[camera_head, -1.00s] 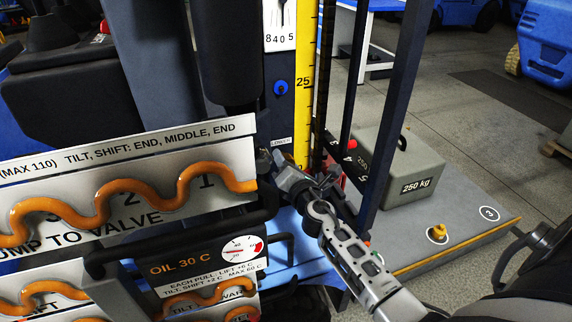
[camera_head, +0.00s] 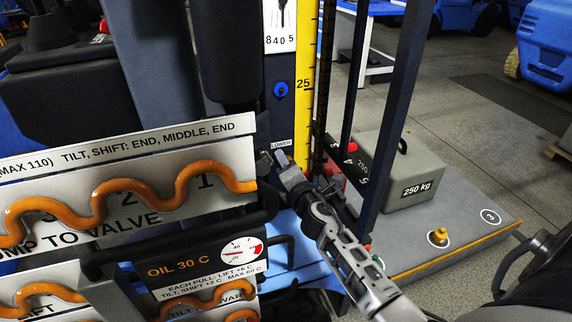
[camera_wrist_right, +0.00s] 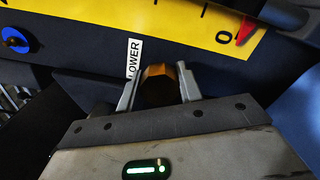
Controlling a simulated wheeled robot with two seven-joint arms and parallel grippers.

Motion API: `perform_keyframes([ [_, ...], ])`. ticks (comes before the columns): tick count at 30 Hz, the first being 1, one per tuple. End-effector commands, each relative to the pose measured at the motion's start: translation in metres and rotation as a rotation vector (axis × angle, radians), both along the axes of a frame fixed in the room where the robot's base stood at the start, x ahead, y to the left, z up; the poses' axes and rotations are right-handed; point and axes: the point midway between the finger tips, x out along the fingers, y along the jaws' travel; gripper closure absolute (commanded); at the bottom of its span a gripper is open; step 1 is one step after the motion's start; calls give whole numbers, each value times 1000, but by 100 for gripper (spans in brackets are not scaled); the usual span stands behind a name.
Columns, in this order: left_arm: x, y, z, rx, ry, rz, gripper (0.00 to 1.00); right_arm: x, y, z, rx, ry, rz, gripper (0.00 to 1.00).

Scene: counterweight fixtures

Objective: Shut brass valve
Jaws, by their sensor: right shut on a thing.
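The brass valve (camera_wrist_right: 160,84) shows in the right wrist view, a brass-coloured knob below the yellow scale and beside the "LOWER" label (camera_wrist_right: 133,59). My right gripper (camera_wrist_right: 160,88) has one finger on each side of the knob and is shut on it. In the head view my right gripper (camera_head: 278,160) reaches in from the lower right to the foot of the yellow scale (camera_head: 301,90). The valve is mostly hidden there by the gripper. My left gripper is not in view.
Panels with orange wavy tubes (camera_head: 115,197) stand to the left, with an oil gauge (camera_head: 242,249) below. A grey 250 kg weight (camera_head: 400,165) sits on a grey platform (camera_head: 465,215) to the right. Dark mast posts (camera_head: 398,90) stand close behind my right arm.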

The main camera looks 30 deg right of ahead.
Motion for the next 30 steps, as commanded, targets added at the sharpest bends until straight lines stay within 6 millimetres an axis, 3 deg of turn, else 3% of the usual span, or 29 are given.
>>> perform_keyframes([
  [3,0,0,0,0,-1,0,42,-1,0,-2,5,3,0,87],
  [4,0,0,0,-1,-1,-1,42,-1,0,-2,5,3,0,59],
  [6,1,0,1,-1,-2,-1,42,-1,0,-1,4,2,0,42],
  [14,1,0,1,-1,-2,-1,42,0,0,-1,1,1,0,42],
  [19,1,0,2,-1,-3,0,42,-12,3,-1,1,3,1,42],
  [30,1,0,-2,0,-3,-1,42,-94,23,-4,3,4,0,42],
])
